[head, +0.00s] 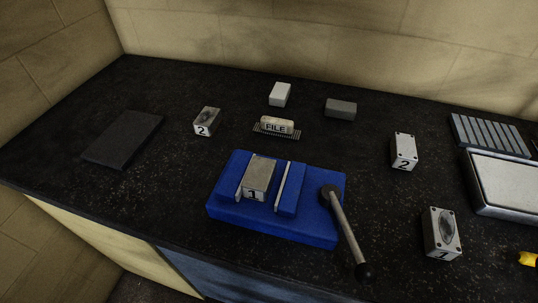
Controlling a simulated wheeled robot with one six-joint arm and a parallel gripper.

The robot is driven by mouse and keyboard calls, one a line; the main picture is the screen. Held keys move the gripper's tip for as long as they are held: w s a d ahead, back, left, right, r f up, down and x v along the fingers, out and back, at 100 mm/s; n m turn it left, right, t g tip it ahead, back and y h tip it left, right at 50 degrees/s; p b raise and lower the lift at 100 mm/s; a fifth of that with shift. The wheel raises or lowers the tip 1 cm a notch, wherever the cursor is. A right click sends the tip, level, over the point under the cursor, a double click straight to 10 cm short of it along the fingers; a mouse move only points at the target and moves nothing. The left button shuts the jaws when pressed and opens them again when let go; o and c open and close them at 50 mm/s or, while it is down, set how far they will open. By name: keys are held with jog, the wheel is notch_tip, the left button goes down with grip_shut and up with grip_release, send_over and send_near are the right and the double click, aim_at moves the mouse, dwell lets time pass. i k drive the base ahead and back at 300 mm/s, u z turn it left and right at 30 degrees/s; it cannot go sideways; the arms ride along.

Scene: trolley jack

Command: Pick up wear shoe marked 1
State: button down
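Two metal blocks carry a 1. One (259,172) sits between the jaws of a blue vise (225,215), its 1 facing front. The other (436,224) stands on the dark bench at the right, with a dark oval patch and corner holes on top. I cannot tell from this view alone which one is the wear shoe. Two blocks carry a 2: one with an oval patch (207,119) at the back left, one with small corner holes (404,147) at the right. My gripper is not seen.
The vise's lever (346,226) sticks out toward the front right. A file block (276,125), a white block (280,94), a grey block (341,108) and a dark pad (122,138) lie behind. A slotted rack (488,135) and metal tray (475,187) stand right. A yellow piece (528,258) is cut off.

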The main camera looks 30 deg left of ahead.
aim_at(257, 184)
jog(key=k, duration=0.65)
jog(key=u, duration=1.15)
jog(key=i, duration=0.5)
jog(key=u, duration=0.5)
jog(key=k, duration=0.5)
jog(key=z, duration=0.45)
jog(key=i, duration=0.4)
